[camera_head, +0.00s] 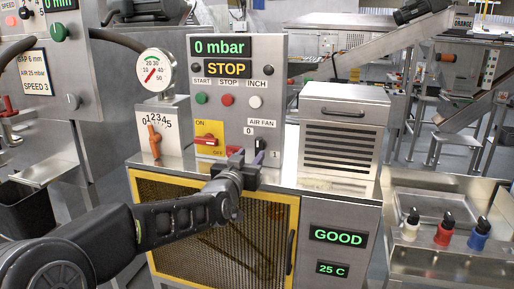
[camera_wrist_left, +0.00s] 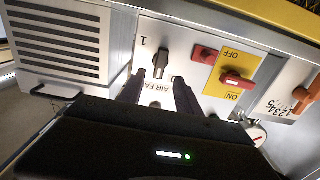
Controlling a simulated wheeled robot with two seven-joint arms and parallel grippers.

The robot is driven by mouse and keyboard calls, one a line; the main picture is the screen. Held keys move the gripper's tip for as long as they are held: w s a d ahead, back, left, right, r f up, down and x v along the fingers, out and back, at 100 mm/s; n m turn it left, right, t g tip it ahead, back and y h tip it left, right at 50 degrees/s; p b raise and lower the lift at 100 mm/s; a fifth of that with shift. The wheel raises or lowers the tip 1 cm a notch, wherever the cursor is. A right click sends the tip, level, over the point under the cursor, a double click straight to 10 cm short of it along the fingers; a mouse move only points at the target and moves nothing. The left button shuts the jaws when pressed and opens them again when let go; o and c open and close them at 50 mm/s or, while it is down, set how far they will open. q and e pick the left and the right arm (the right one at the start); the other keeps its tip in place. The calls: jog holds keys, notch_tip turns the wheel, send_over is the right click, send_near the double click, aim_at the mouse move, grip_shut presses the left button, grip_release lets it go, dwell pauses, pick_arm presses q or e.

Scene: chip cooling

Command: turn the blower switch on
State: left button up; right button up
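The blower switch is a dark rotary knob (camera_wrist_left: 161,63) below the AIR FAN label, with 0 and 1 marks beside it. The control panel (camera_head: 280,100) reads 0 mbar and STOP. My right gripper is not in view.
Beside the knob is a red handle on a yellow ON/OFF plate (camera_head: 201,130). An orange valve handle (camera_head: 154,141) and a gauge (camera_head: 155,69) stand further left. A louvred steel box (camera_head: 345,135) is to the right. A yellow-framed mesh door (camera_head: 166,187) is below.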

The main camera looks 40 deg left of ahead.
aim_at(258, 147)
pick_arm(q)
jog(key=p+x, duration=0.1)
jog(key=x, duration=0.5)
jog(key=shift+w+a+p, duration=0.15)
jog(key=shift+w+p, duration=0.15)
jog(key=shift+p, duration=0.05)
jog(key=shift+c, duration=0.6)
grip_shut()
